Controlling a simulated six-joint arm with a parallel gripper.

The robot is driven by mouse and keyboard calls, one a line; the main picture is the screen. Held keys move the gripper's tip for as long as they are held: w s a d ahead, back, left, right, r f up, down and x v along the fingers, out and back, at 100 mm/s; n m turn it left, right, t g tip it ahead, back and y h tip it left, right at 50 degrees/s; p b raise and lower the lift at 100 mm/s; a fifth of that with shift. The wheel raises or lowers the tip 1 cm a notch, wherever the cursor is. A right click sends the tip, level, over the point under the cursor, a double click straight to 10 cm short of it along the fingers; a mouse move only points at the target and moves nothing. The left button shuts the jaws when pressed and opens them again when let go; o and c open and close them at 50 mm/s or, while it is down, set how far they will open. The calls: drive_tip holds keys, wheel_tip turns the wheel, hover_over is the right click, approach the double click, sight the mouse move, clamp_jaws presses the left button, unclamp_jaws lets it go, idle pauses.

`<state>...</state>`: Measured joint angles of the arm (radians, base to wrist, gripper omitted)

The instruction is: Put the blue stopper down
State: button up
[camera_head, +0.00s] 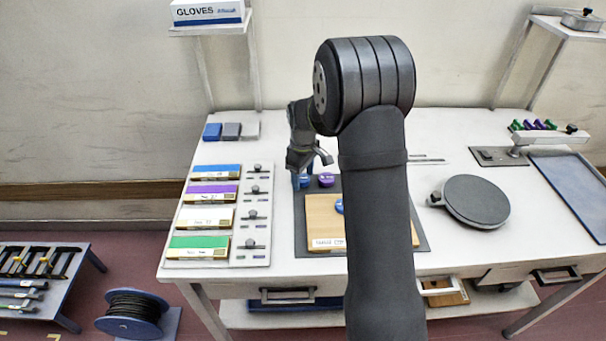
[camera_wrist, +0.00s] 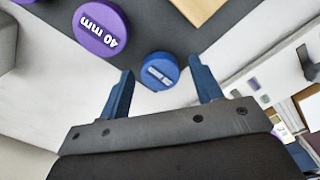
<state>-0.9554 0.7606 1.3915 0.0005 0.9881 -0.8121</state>
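A blue stopper (camera_wrist: 160,72) with a pale label stands at the edge of the dark mat. In the head view this blue stopper (camera_head: 306,181) is partly hidden by my gripper (camera_head: 299,183). In the wrist view my gripper (camera_wrist: 160,86) is open, its two blue fingers on either side of the stopper, with a visible gap at each side. I cannot tell how far the tips are above the mat. A purple stopper (camera_head: 326,180) marked "40 mm" stands beside it; it also shows in the wrist view (camera_wrist: 101,29). Another blue piece (camera_head: 340,206) is on the wooden board, partly behind my arm.
The wooden board (camera_head: 325,230) lies on the dark mat (camera_head: 300,237). To the left are several colour-striped blocks (camera_head: 211,192) and a panel with black knobs (camera_head: 251,215). A round grey disc (camera_head: 475,200) is at the right. The white table (camera_head: 285,130) is clear behind the mat.

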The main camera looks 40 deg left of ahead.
drive_tip(key=shift+r, duration=0.1)
wheel_tip(320, 180, up, 12)
idle(0.6)
hover_over(303, 178)
drive_tip(key=shift+f, duration=4.2)
